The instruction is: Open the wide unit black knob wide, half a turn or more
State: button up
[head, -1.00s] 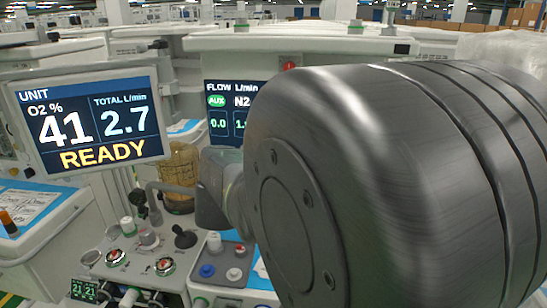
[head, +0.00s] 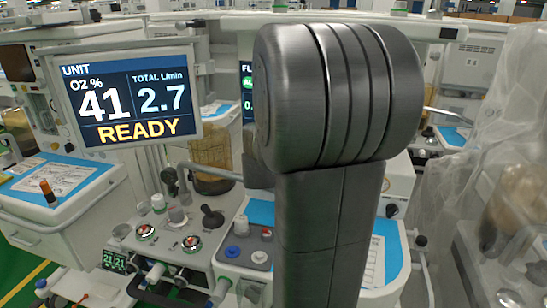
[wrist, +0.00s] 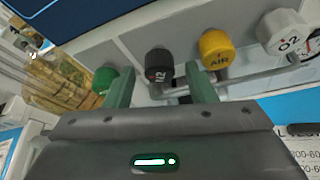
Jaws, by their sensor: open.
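The black knob (wrist: 158,64) shows in the wrist view, with pale lettering on its face. It sits in a row between a green knob (wrist: 104,79) and a yellow AIR knob (wrist: 216,48). My gripper (wrist: 160,80) is open, its two green fingers apart. In the picture the fingers lie below and to either side of the black knob, which appears between their tips. I cannot tell how near they are in depth, and I see no contact. In the head view my arm hides the gripper and this knob row.
A white O2 knob (wrist: 284,32) is at the right of the row, near a metal rail (wrist: 250,78). In the head view, a READY screen (head: 130,101) stands left of my arm. A black-topped lever (head: 212,215) and small knobs are below it.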

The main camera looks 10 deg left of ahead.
jog(key=c, duration=1)
jog(key=shift+a+n+h+p, duration=0.2)
jog(key=shift+n+h+p, duration=0.65)
jog(key=shift+n+h, duration=0.75)
jog(key=shift+a+n+h+p, duration=0.15)
jog(key=shift+n+h+p, duration=0.8)
jog(key=shift+n, duration=1.15)
